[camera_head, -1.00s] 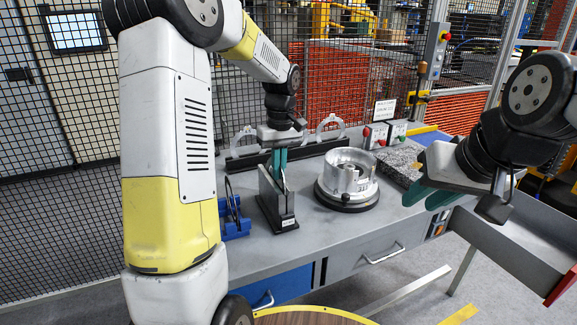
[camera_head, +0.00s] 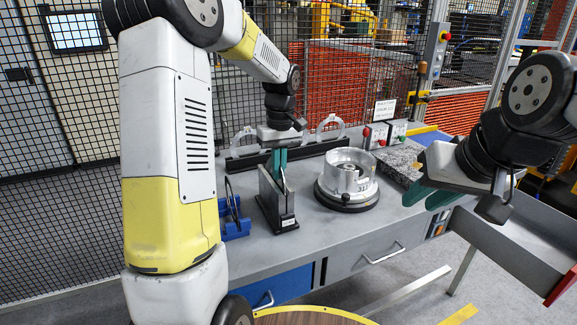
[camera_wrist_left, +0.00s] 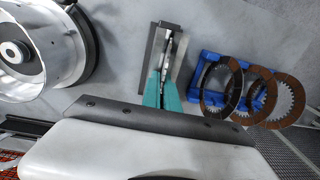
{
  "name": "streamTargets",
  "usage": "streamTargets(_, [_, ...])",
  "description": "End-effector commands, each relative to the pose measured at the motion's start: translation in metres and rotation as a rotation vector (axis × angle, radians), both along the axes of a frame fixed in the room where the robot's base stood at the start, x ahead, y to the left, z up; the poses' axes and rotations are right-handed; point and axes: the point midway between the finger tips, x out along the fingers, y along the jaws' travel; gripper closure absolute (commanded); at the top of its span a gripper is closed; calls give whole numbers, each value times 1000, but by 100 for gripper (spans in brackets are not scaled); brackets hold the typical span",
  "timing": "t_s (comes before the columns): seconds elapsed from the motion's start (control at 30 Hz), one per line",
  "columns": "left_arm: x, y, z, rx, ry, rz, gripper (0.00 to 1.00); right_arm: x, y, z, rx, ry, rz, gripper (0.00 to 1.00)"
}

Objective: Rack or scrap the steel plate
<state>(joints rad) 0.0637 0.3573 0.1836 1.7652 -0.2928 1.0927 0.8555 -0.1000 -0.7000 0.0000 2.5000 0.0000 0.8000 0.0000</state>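My left gripper (camera_head: 279,160), with teal fingers, points down into the top of a grey narrow slotted stand (camera_head: 276,205) on the bench. The left wrist view shows the fingers (camera_wrist_left: 163,88) close on either side of a thin metallic edge, likely the steel plate (camera_wrist_left: 170,52), inside the stand. The stand hides most of it, and I cannot tell whether the fingers grip it. My right gripper (camera_head: 428,192) is empty and open, its teal fingers apart near the bench's right end.
A round metal clutch housing (camera_head: 347,178) stands right of the slotted stand. A blue rack (camera_wrist_left: 206,85) holds several brown-lined rings (camera_wrist_left: 290,100). A dark rail with metal arches (camera_head: 245,158), small boxes with buttons (camera_head: 376,136) and a speckled block (camera_head: 399,164) are behind. A red-edged tray (camera_head: 530,265) is at right.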

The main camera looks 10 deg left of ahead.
Motion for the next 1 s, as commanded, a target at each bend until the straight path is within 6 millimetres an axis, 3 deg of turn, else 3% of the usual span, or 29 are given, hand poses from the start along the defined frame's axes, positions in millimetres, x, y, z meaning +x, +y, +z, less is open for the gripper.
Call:
streamTargets(0.33, [1,-1,3,-1,-4,1,100,0,0,0,0,0,0,72])
streamTargets(1.0, [1,0,44,-2,-6,2,100,0,0,0,0,0,0,72])
